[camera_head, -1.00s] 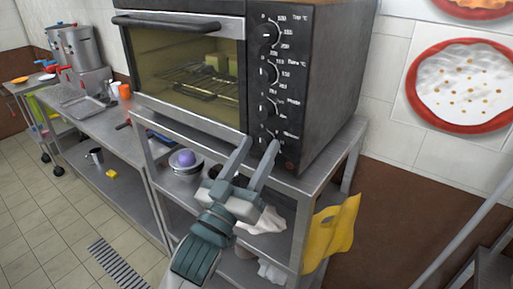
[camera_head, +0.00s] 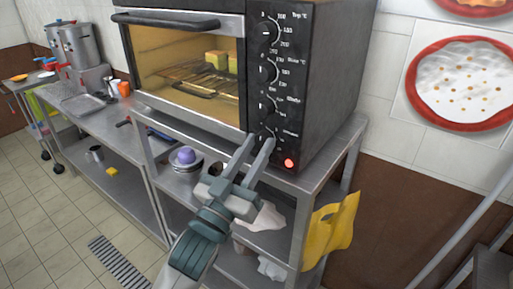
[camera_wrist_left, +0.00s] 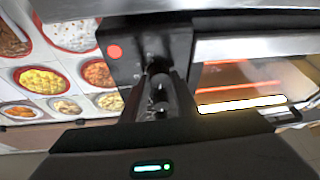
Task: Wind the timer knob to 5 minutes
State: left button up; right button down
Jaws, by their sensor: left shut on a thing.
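The black toaster oven (camera_head: 325,90) stands on a steel shelf unit, with a column of knobs down its front panel. The timer knob (camera_head: 265,133) is the lowest one, mostly covered by my fingertips. My left gripper (camera_head: 258,142) is shut on this knob. In the left wrist view the dark knob (camera_wrist_left: 158,68) sits between the two fingers. The red lamp (camera_head: 289,162) below the knob glows, also in the left wrist view (camera_wrist_left: 115,51). The knob's exact setting cannot be read. My right gripper is in neither view.
The oven door (camera_head: 190,70) is closed, with yellow pieces on the rack inside. A yellow cloth (camera_head: 332,232) hangs from the shelf unit at the right. A steel counter (camera_head: 95,125) with stockpots behind runs left. The tiled floor at the left is mostly clear.

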pick_arm(q)
jog(key=m+g+h, duration=0.1)
jog(key=m, duration=0.1)
jog(key=m+h+p, duration=0.1)
jog(key=m, duration=0.2)
jog(key=shift+w+a+m+g+h, duration=0.15)
jog(key=shift+m+g+h, duration=0.15)
jog(key=shift+g+h, duration=0.1)
jog(key=shift+a+m+g+h+p, duration=0.1)
jog(key=shift+m+g+h+p, duration=0.45)
jog(key=shift+m, duration=0.75)
jog(key=shift+m+g+h+p, duration=0.3)
jog(key=shift+m+g+h, duration=0.25)
jog(key=shift+m, duration=0.75)
jog(key=o, duration=1.1)
jog(key=shift+c, duration=0.2)
jog(key=shift+f, duration=0.1)
